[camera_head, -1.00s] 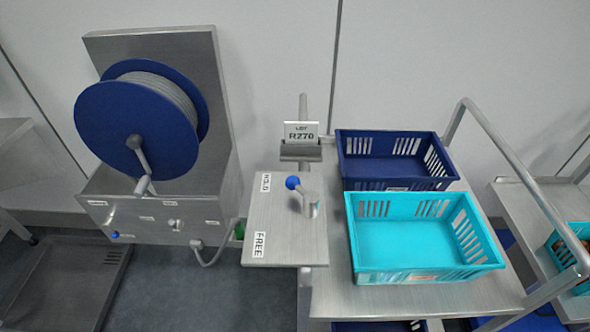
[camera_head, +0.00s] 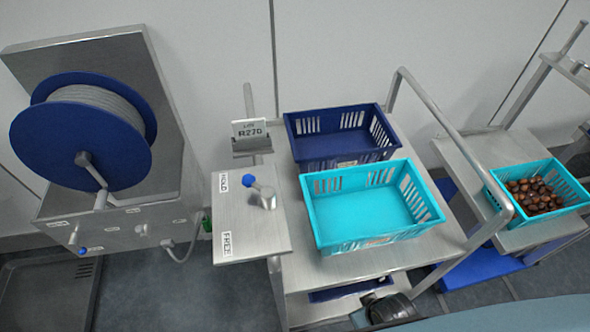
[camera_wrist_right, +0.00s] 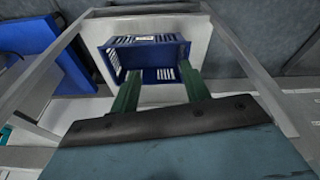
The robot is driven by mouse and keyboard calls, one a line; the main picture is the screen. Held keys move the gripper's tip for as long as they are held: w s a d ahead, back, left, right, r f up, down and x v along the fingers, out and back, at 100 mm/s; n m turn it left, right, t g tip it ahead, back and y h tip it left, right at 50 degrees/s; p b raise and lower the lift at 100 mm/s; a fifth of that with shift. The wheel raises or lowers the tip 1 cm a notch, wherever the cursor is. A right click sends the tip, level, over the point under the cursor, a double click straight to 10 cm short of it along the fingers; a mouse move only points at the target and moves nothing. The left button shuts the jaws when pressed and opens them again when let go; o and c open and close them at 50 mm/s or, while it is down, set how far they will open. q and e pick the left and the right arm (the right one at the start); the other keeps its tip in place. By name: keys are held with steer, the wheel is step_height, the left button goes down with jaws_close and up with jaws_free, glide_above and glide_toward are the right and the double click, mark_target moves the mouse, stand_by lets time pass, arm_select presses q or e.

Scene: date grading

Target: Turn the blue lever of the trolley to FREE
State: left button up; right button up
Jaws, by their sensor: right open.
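The trolley (camera_head: 432,247) stands in the middle of the head view. A steel plate on its left side carries the lever with a blue ball knob (camera_head: 249,181). The lever arm runs from its pivot (camera_head: 266,200) up and left, with the knob near the HOLD label (camera_head: 223,184). The FREE label (camera_head: 226,246) is at the plate's front left. My right gripper (camera_wrist_right: 162,70) is open in the wrist view, with green fingers apart and a dark blue crate (camera_wrist_right: 148,41) beyond them. It is away from the lever. My left gripper is not in view.
A turquoise crate (camera_head: 370,241) and a dark blue crate (camera_head: 345,162) stand on the trolley top, beside a handrail (camera_head: 440,137). A hose reel (camera_head: 75,142) is at left. Another trolley at right holds a turquoise crate of dates (camera_head: 552,216). Floor in front of the plate is clear.

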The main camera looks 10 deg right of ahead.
steer(key=w+r+t+p, duration=0.1)
steer(key=w+r+p, duration=0.1)
steer(key=r, duration=0.7)
steer(key=w+r+t+p, duration=0.1)
steer(key=w+r, duration=0.2)
steer(key=r, duration=0.6)
steer(key=w+a+r+t+y, duration=0.1)
steer(key=w+r+t, duration=0.1)
steer(key=w+a+r+n+t+y+p, duration=0.1)
steer(key=w+a+r+t, duration=0.1)
steer(key=w+r, duration=0.1)
steer(key=w+a+r+n+t, duration=0.1)
steer(key=w+a+r+t, duration=0.1)
steer(key=w+r+t, duration=0.1)
steer(key=shift+w+a+y, duration=0.1)
steer(key=shift+w+y, duration=0.05)
steer(key=shift+y, duration=0.25)
steer(key=a+r+n+t+y, duration=0.2)
steer(key=a+r+y, duration=0.1)
steer(key=a+y, duration=0.1)
steer(key=n+y+p, duration=0.1)
steer(key=n+y, duration=0.2)
steer(key=y, duration=0.2)
glide_toward(264, 191)
steer(key=x, duration=0.8)
steer(key=f+p+x, duration=0.1)
steer(key=x, duration=0.3)
steer(key=shift+w, duration=0.2)
